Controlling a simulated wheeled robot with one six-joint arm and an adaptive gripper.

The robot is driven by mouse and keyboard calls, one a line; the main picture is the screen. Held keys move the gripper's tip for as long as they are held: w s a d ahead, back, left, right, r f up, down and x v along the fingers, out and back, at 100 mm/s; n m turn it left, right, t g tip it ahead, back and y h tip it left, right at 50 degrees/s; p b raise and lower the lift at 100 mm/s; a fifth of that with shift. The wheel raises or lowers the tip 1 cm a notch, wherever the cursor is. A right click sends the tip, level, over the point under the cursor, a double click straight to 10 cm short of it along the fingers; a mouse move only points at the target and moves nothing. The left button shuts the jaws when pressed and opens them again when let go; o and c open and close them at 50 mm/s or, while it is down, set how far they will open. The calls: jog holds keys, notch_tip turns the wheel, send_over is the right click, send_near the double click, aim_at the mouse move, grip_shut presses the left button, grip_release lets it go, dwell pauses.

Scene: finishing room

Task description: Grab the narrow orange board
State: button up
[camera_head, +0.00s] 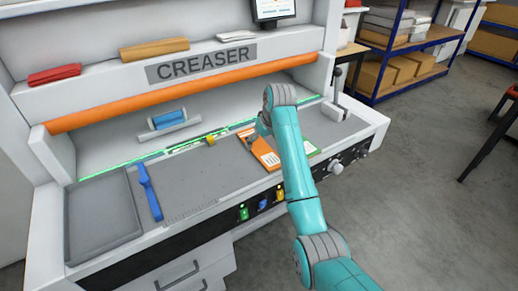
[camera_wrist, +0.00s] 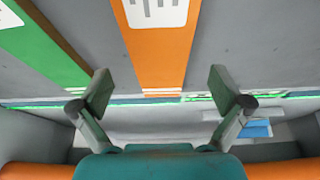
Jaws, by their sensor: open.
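The narrow orange board (camera_head: 268,158) lies flat on the creaser's grey bed, right of the middle, partly hidden by my arm. It has a white label. In the wrist view the orange board (camera_wrist: 160,62) runs up the picture between the two fingertips. My gripper (camera_wrist: 160,90) is open and empty, with one finger on each side of the board's near end. No contact shows, and I cannot tell the height above the board. In the head view my gripper (camera_head: 252,138) is at the board's far end.
A green board (camera_wrist: 45,45) lies beside the orange one, left in the wrist view. The creaser's orange roller (camera_head: 150,93) crosses above the bed. A blue roller tool (camera_head: 167,119), a yellow piece (camera_head: 211,140) and a blue bar (camera_head: 149,191) sit leftward. Bare bed separates them.

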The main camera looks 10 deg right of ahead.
aim_at(259, 148)
jog(key=shift+x, duration=1.5)
jog(key=c, duration=1.2)
jog(key=shift+r, duration=0.1)
